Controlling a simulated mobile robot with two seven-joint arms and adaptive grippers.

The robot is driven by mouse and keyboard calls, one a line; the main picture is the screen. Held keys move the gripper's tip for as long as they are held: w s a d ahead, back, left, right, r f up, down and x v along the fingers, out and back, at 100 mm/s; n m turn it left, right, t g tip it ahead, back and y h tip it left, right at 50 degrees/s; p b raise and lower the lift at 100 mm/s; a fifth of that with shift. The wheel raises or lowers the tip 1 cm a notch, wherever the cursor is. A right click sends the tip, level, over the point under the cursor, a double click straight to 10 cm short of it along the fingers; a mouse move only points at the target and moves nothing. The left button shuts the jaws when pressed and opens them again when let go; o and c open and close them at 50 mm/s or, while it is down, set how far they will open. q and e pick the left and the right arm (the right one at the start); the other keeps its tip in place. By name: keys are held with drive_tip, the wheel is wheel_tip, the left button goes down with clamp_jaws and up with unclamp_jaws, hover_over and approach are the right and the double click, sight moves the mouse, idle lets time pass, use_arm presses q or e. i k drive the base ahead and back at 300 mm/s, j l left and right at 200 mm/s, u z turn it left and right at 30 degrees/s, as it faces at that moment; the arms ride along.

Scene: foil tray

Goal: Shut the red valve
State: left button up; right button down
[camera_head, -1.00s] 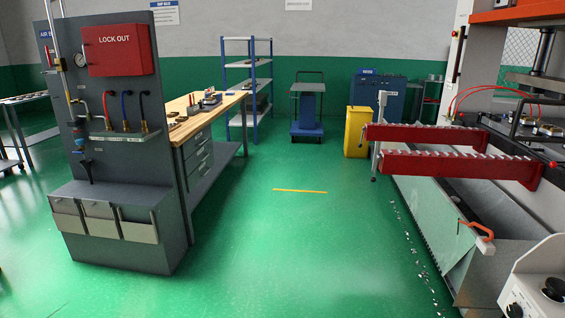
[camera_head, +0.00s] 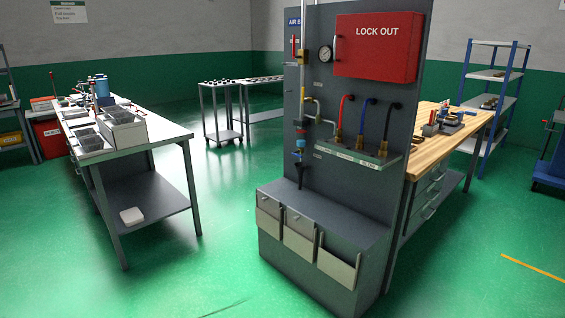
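A grey air panel (camera_head: 378,70) stands just right of the middle. A small upright red handle (camera_head: 294,46) shows at its left edge, beside a vertical pipe (camera_head: 303,75); it may be the red valve, but it is too small to tell its setting. A red hose (camera_head: 344,108) hangs beside blue and black hoses above a small shelf (camera_head: 358,158) with brass fittings. Neither of my grippers is in view.
A red LOCK OUT box (camera_head: 376,48) and a round gauge (camera_head: 325,53) are on the panel. Bins (camera_head: 298,242) jut from its base. A wooden-topped bench (camera_head: 440,118) adjoins its right side. A grey table (camera_head: 165,133) stands left. Green floor (camera_head: 215,245) between is clear.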

sight(294, 56)
drive_tip(key=i, duration=2.3)
drive_tip(key=j+u, duration=0.05)
drive_tip(key=j, duration=0.05)
